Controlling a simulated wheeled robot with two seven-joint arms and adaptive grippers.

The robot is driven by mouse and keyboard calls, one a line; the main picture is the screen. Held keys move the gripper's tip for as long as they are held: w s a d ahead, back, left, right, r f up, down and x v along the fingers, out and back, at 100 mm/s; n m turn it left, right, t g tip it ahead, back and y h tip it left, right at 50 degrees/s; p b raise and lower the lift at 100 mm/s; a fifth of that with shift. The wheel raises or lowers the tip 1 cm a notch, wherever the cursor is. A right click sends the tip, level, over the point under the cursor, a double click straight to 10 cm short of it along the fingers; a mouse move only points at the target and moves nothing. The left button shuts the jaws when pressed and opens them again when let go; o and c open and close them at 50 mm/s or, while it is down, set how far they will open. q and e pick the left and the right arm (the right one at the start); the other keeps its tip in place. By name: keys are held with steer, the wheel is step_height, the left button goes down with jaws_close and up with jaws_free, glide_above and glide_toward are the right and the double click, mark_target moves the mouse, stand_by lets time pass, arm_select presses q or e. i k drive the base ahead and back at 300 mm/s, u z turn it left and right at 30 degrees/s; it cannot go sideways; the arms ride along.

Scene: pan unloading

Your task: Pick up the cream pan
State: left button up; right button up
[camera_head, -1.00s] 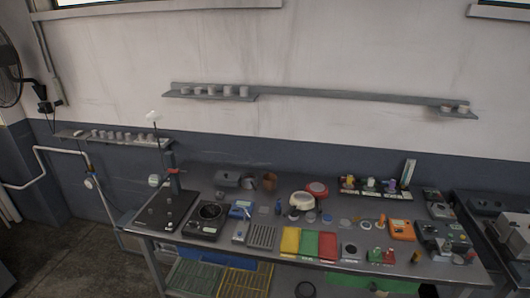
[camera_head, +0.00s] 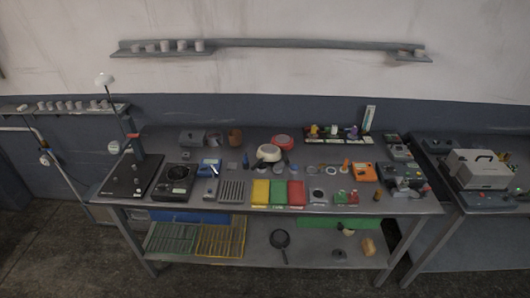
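The cream pan (camera_head: 270,152) stands on the grey workbench (camera_head: 330,206), a little right of the bench's middle. It is a small round pan with a pale rim and a dark part pointing toward the front left. A red pan (camera_head: 283,141) sits just behind it to the right, close to it or touching; I cannot tell which. Neither of my grippers shows in the head view.
Yellow, green and red trays (camera_head: 278,192) lie in front of the cream pan. A black hot plate (camera_head: 174,178) and a lamp stand (camera_head: 134,150) are at the left. Floor in front is clear.

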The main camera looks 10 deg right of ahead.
mark_target(266, 153)
steer(key=u, duration=0.7)
steer(key=i, duration=1.6)
steer(key=z, duration=0.5)
